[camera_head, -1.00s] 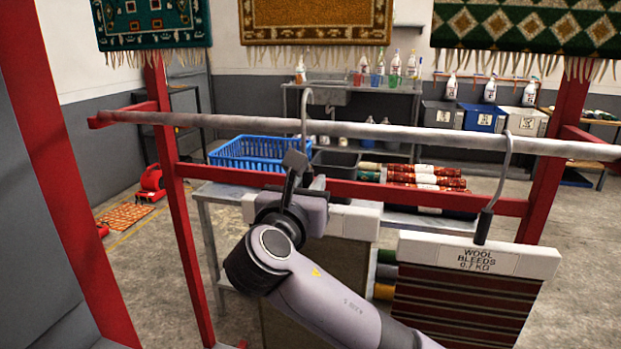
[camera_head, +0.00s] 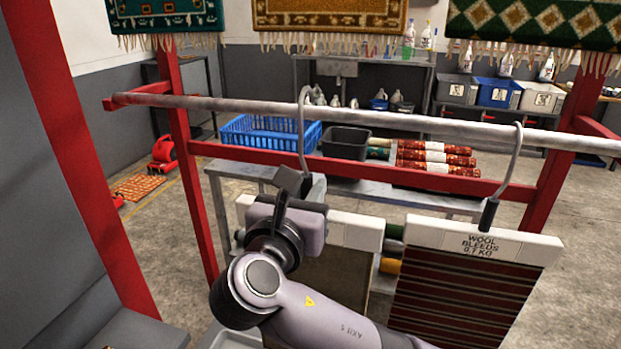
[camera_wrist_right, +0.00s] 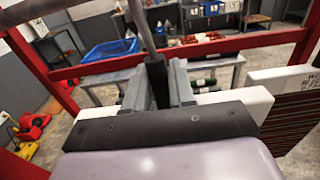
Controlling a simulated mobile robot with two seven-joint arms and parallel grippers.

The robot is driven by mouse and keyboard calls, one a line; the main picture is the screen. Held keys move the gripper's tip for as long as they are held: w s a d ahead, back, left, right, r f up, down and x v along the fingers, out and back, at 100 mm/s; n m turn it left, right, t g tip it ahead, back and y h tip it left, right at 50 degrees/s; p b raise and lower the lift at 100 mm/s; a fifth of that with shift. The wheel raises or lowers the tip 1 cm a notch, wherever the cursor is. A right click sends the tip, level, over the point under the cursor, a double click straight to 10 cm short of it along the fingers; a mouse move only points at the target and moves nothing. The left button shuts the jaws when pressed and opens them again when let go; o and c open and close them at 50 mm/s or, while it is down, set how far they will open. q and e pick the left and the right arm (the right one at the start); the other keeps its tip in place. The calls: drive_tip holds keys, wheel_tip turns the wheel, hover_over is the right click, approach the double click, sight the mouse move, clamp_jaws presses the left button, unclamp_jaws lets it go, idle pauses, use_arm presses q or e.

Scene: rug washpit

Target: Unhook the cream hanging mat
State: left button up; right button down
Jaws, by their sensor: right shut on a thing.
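The hanging mat (camera_head: 336,283) under my right arm has a pale header bar (camera_head: 357,232) and a plain tan-brown face, partly hidden by my arm. The bar also shows in the right wrist view (camera_wrist_right: 256,102). Its grey hook (camera_head: 302,125) rises past the rail (camera_head: 400,122), its bend above it; I cannot tell whether it bears on the rail. My right gripper (camera_wrist_right: 157,85) is shut on the dark grip (camera_wrist_right: 157,72) at the hook's lower end, just above the header. My left gripper is not in view.
A striped red mat (camera_head: 455,300) labelled "WOOL BLEEDS" hangs close on the right by its own hook (camera_head: 512,165). Red posts (camera_head: 190,160) and a red crossbar (camera_head: 450,183) frame the rack. Behind stands a bench with a blue basket (camera_head: 268,135), black bin (camera_head: 346,142) and rolled rugs.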

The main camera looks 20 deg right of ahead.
drive_tip(key=shift+p+v, duration=0.9)
drive_tip(key=shift+v, duration=0.9)
drive_tip(key=shift+p+v, duration=0.45)
drive_tip(key=shift+v, duration=0.95)
